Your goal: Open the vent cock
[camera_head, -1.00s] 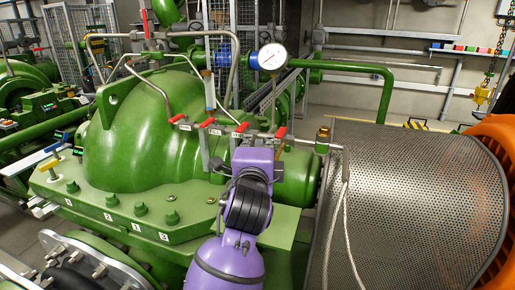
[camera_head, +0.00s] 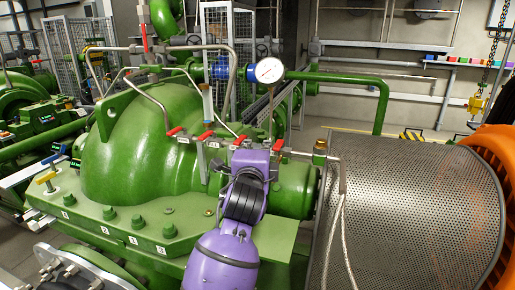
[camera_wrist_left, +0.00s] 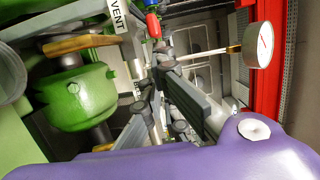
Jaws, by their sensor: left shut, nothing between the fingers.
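Several small cocks with red handles stand in a row on the pipe in the head view; their tags are too small to read there, so I cannot tell which is the vent. In the left wrist view a white VENT tag (camera_wrist_left: 117,16) hangs at the top, with a red handle (camera_wrist_left: 153,25) just right of it. My left gripper (camera_wrist_left: 167,64) is shut and empty, its grey fingers just below that handle; I cannot tell whether they touch it. In the head view my purple wrist hides the fingers. My right gripper is not in view.
The green pump casing (camera_head: 140,150) fills the left side.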

